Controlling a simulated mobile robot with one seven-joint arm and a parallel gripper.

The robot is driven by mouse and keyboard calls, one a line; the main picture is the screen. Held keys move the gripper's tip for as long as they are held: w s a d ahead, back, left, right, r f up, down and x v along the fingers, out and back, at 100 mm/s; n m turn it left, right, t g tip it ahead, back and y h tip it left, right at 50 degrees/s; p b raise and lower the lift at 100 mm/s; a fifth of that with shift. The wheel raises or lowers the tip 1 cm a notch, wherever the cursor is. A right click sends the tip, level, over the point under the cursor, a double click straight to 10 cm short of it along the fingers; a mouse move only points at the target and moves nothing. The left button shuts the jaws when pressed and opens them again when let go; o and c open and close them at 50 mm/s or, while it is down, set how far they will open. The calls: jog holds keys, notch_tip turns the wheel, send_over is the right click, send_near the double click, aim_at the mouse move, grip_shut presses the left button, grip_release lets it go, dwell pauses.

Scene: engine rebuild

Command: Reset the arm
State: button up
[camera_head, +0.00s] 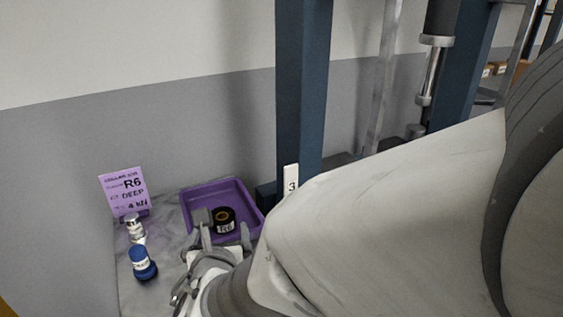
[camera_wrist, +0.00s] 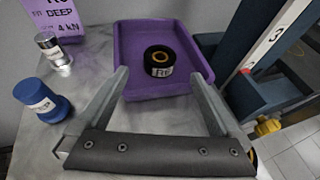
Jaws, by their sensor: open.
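My gripper (camera_wrist: 162,92) is open and empty, its two fingers spread apart at the near side of the purple tray (camera_wrist: 130,52). In the head view my gripper (camera_head: 222,233) is in front of the same tray, partly hidden by my arm. A black ring-shaped part with an orange-yellow inner rim and a white label (camera_wrist: 160,62) lies in the tray, beyond the fingertips in the wrist view.
A blue labelled cylinder (camera_head: 142,264) and a silver one (camera_head: 134,228) stand on the grey table (camera_head: 165,225), left of the tray. A purple sign (camera_head: 125,192) reading R6, DEEP, 4 kN stands behind them. A dark blue upright post (camera_head: 302,90) rises right of the tray.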

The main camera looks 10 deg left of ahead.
jog(key=shift+v, duration=0.8)
jog(key=shift+w+d+r+m, duration=0.15)
jog(key=shift+w+d+m, duration=0.1)
jog(key=shift+d+m, duration=0.05)
jog(key=w+d+r+m+h+p, duration=0.1)
jog(key=w+d+r+m+h, duration=0.2)
jog(key=d+m, duration=0.3)
jog(key=w+d+r+m+h+p, duration=0.25)
jog(key=d+m+h, duration=0.2)
jog(key=d, duration=0.35)
jog(key=s+d+r+m+g+h+p, duration=0.1)
jog(key=s+d+r+m+g, duration=0.1)
jog(key=d+m, duration=0.4)
jog(key=s+d+r+m+g+h+p, duration=0.1)
jog(key=d+r+m+g+h, duration=0.1)
jog(key=d+m, duration=0.35)
jog(key=s+d+r+m+g+y+p, duration=0.1)
jog(key=s+d+r+m+y+p, duration=0.1)
jog(key=s+m, duration=0.4)
jog(key=s+d+r+m+g+y+p, duration=0.2)
jog(key=s+d+r+m+y+p, duration=0.1)
jog(key=m, duration=0.8)
jog(key=shift+s+d+r+m+y+p, duration=0.35)
jog(key=shift+s+d+r+p, duration=0.2)
jog(key=shift+s+d+r, duration=0.7)
